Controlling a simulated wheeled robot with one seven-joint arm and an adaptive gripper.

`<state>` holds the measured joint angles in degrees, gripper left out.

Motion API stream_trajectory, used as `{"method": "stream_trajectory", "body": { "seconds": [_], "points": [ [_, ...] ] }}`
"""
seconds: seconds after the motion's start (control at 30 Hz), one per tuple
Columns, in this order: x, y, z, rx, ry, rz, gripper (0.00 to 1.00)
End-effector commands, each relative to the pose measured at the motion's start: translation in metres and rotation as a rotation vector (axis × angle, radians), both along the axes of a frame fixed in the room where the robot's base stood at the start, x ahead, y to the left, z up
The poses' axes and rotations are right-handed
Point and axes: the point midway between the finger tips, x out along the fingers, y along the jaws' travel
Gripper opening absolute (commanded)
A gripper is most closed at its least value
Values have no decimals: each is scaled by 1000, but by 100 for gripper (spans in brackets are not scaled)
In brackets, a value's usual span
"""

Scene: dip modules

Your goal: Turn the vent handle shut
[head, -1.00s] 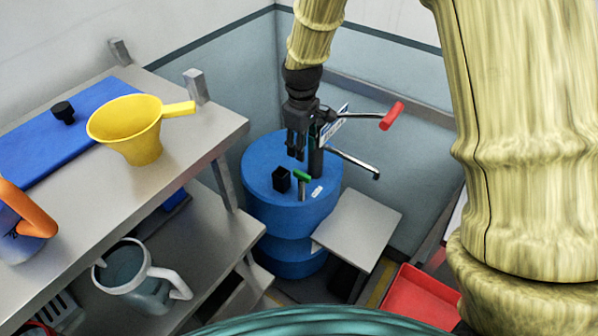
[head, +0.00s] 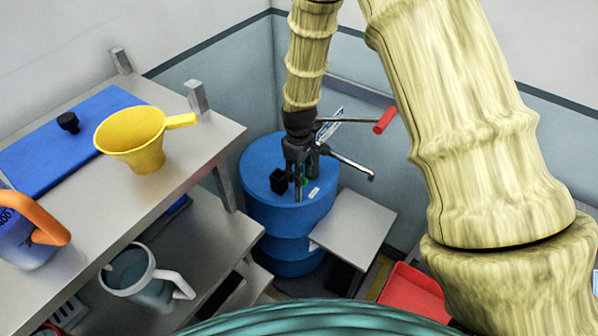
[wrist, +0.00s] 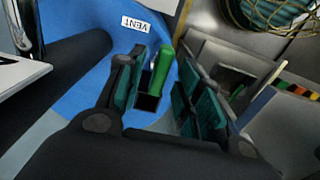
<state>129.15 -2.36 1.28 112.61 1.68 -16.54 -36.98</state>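The green vent handle (wrist: 161,68) stands on top of the blue drum (head: 262,205). In the wrist view it shows between my gripper's two fingers, with a gap on the right. A white VENT label (wrist: 136,23) lies beside it on the drum top and also shows in the head view (head: 314,192). My gripper (wrist: 160,98) is open, with teal pads on either side of the handle. In the head view my gripper (head: 299,178) is low over the drum top and hides most of the handle. I cannot tell whether a finger touches it.
A small black open box (head: 279,180) sits close to the gripper on the drum. A metal tap arm (head: 352,166) and a red-gripped lever (head: 384,120) rise just right. A grey side table (head: 352,228) stands right; a shelf with a yellow funnel (head: 135,132) stands left.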

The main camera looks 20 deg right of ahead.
Motion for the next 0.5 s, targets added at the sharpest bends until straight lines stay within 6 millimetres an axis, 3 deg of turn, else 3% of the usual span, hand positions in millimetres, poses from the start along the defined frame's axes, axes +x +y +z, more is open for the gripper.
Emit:
{"method": "stream_trajectory", "body": {
  "seconds": [0.5],
  "points": [
    [0, 0, -10, 0, -1, -1, 36]
  ]
}}
